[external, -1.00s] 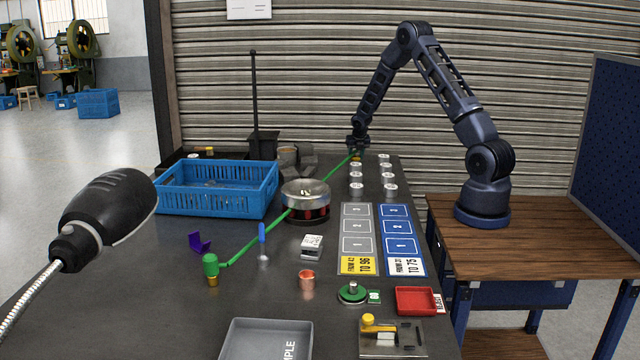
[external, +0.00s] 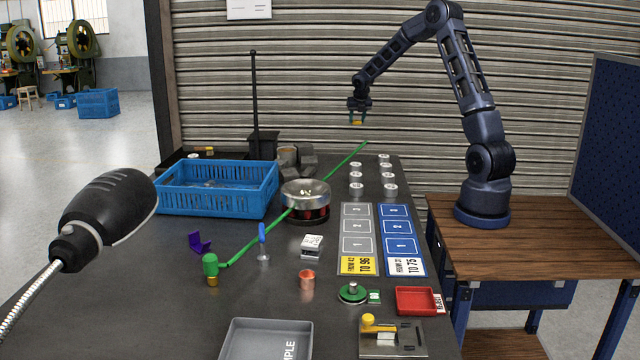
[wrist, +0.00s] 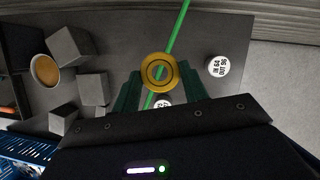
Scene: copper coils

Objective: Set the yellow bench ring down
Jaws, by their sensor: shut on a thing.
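My gripper (external: 357,117) is shut on the yellow bench ring (external: 357,122) and holds it in the air above the far end of the dark bench (external: 230,290). In the wrist view the ring (wrist: 159,72) shows as a round yellow disc with a centre hole, between the green fingertips. It lies in line with the green rod (wrist: 177,30) below, with clear height between them in the external view.
White-topped cylinders (external: 356,178) stand in two rows below and toward me. Grey blocks (wrist: 71,46) and a cup (wrist: 45,70) lie left in the wrist view. A blue crate (external: 215,190) stands left. Bare bench shows around the rod.

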